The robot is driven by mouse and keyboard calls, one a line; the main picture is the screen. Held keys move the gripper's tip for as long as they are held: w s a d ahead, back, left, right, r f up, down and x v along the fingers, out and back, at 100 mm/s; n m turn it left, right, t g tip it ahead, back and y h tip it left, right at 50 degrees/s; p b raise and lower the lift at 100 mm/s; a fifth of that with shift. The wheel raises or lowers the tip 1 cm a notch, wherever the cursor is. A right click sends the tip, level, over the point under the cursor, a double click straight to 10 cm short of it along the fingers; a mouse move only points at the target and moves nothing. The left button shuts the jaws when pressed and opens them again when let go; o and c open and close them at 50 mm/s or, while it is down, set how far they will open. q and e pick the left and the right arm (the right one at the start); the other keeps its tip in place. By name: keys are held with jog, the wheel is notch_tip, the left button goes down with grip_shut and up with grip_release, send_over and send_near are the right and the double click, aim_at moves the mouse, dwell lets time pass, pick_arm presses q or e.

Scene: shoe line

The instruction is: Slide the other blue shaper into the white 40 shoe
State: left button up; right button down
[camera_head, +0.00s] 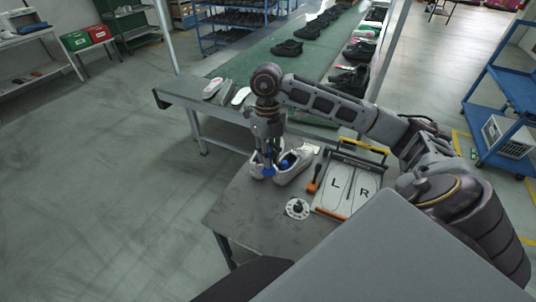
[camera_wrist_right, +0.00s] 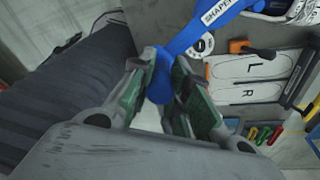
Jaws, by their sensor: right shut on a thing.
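My right gripper (camera_head: 266,140) is over the left end of the grey table in the head view. In the right wrist view its green-padded fingers (camera_wrist_right: 160,88) are shut on the rounded end of a blue shaper (camera_wrist_right: 192,38), whose lettered bar runs to the upper right. The held shaper also shows low at the gripper in the head view (camera_head: 268,171). A white shoe (camera_head: 257,162) is partly hidden behind the gripper; I cannot tell whether the shaper touches it. A second white shoe (camera_head: 296,170) beside it has blue in its opening. Shoe size marks are unreadable. My left gripper is out of view.
A board marked L and R (camera_head: 347,207) lies right of the shoes, with an orange-handled tool (camera_head: 313,184) between. A round white disc (camera_head: 298,209) lies in front. Behind is a green conveyor (camera_head: 262,62) carrying shoes. The table's front left is clear.

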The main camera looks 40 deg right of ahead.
jog(key=shift+m+t+y, duration=0.3)
jog(key=shift+m+y, duration=0.1)
jog(key=shift+m, duration=1.8)
jog(key=shift+m, duration=0.3)
